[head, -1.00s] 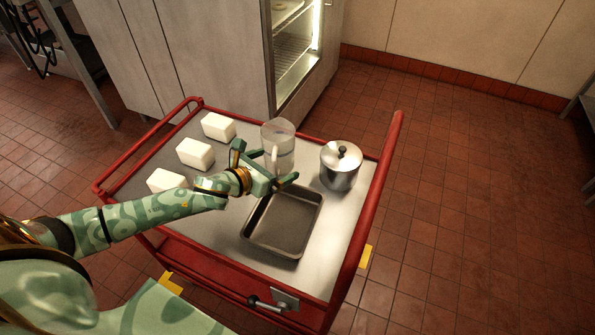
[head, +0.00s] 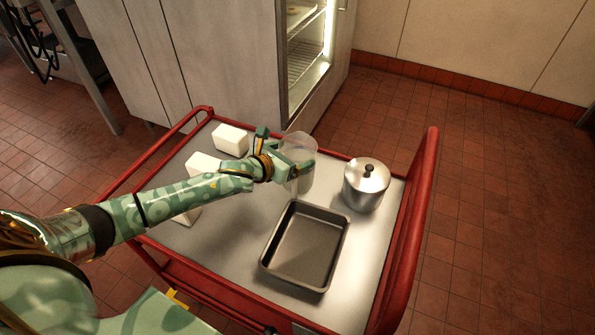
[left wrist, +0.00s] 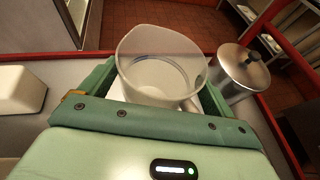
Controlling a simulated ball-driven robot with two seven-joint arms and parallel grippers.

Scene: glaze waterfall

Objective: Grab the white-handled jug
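The clear jug (head: 299,146) stands upright on the cart's metal top, near its far edge. In the left wrist view the jug (left wrist: 160,62) is right ahead of the palm, its round mouth facing up. Its white handle (left wrist: 190,104) shows only in part, low on the near right side. My left gripper (head: 282,156) is open, with its fingers spread on either side of the jug's near side. In the left wrist view the left gripper (left wrist: 155,92) shows a wide gap between its fingers. Whether a finger touches the jug I cannot tell. My right gripper is out of view.
A lidded metal pot (head: 366,186) stands close right of the jug. A dark baking pan (head: 268,262) lies nearer me. Several white blocks (head: 230,139) are on the left, partly behind my arm. Red rails (head: 415,215) edge the cart; a lit cabinet (head: 300,60) stands behind.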

